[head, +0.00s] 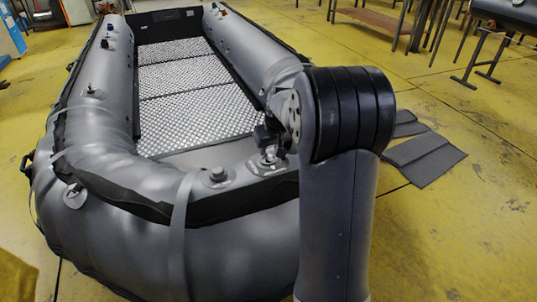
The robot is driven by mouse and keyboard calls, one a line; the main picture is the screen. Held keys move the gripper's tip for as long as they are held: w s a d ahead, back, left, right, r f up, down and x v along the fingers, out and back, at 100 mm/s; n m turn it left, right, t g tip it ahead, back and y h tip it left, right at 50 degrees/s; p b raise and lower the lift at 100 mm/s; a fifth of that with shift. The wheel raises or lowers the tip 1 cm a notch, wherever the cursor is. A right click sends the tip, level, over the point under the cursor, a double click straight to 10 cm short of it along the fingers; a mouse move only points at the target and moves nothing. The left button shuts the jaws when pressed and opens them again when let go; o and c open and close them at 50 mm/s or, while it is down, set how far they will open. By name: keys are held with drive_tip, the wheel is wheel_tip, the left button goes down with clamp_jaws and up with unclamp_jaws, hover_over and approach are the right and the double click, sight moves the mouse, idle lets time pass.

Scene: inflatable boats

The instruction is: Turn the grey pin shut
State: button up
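A large grey inflatable boat (110,165) lies on the floor, its near rounded end closest to me. My gripper (266,143) is a small dark shape at the end of my arm, just above a small shiny grey fitting (268,157) on the boat's near tube. This fitting may be the grey pin, but it is too small to be sure. I cannot tell whether the gripper touches it, or whether its fingers are open or shut. A round grey cap (217,175) sits on a pale patch to the left of the fitting.
My arm hides the right side of the boat's near end. The boat's silver patterned floor (190,90) is bare. Dark flat panels (425,157) lie on the yellow floor at right. Tables and metal legs stand at the back right, with open floor before them.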

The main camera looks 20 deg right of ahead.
sight(269, 156)
drive_tip(key=shift+x, duration=1.3)
drive_tip(key=shift+c, duration=0.4)
clamp_jaws()
